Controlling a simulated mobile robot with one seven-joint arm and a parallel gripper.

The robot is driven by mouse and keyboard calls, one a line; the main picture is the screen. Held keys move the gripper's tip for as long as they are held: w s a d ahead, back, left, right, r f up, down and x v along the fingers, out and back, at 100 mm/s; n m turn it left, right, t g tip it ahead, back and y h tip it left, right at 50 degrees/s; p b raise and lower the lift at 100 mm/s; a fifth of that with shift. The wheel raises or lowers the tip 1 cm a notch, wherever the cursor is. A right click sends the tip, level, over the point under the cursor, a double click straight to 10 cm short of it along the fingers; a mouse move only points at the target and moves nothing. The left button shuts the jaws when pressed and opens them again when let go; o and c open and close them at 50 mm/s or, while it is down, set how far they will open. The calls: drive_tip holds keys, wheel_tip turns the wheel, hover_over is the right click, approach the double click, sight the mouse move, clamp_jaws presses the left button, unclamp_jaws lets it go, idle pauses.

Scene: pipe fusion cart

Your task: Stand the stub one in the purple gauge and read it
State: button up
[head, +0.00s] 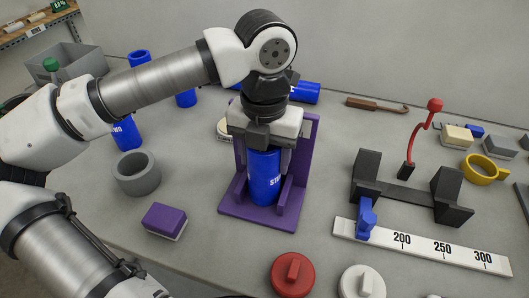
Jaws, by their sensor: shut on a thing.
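A blue cylindrical stub (265,178) stands upright inside the purple gauge (309,150). White lettering beginning "STU" shows on its side, with the rest turned away. My gripper (265,142) is above it, pointing down, with its jaws shut on the stub's top end. The gauge has a flat base, a tall back plate and low side pieces around the stub. My gripper hides the stub's top and part of the back plate. I cannot tell whether the stub's bottom touches the gauge base.
Front right lies a white scale (420,247) marked 200, 250, 300 with a blue slider (366,218). Left are a grey ring (136,173), purple block (165,221) and other blue stubs (126,133).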

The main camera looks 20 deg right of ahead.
drive_tip(key=shift+f, duration=0.1)
drive_tip(key=o, duration=1.1)
wheel_tip(320, 180, up, 12)
drive_tip(key=shift+r+b, duration=0.15)
drive_tip(key=shift+b, duration=0.35)
